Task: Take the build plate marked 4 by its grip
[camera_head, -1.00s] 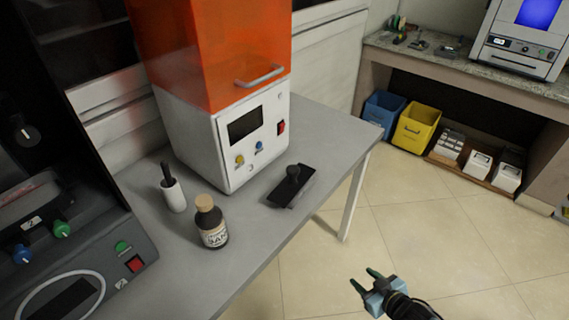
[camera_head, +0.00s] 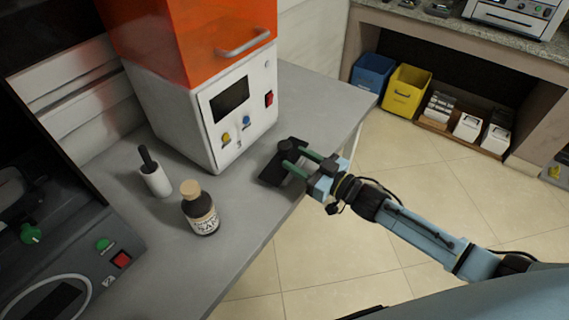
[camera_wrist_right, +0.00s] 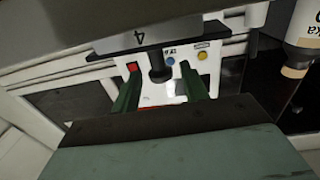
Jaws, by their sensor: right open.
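The build plate (camera_head: 268,173) is a dark flat plate lying near the right edge of the grey table, with a dark knob-like grip (camera_head: 289,149) standing on it. In the right wrist view, the plate (camera_wrist_right: 180,33) is at the top with the mark 4, and its grip (camera_wrist_right: 158,64) shows between the two green fingers. My right gripper (camera_head: 286,155) is open, its fingers at the grip from the right in the head view. It also shows in the right wrist view (camera_wrist_right: 158,82). Contact with the grip cannot be told. My left gripper is not in view.
A white and orange machine (camera_head: 206,119) stands behind the plate. A brown bottle (camera_head: 200,214) and a white cylinder with a black handle (camera_head: 156,180) stand left of it. Blue (camera_head: 371,74) and yellow (camera_head: 406,90) bins are on the floor beyond.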

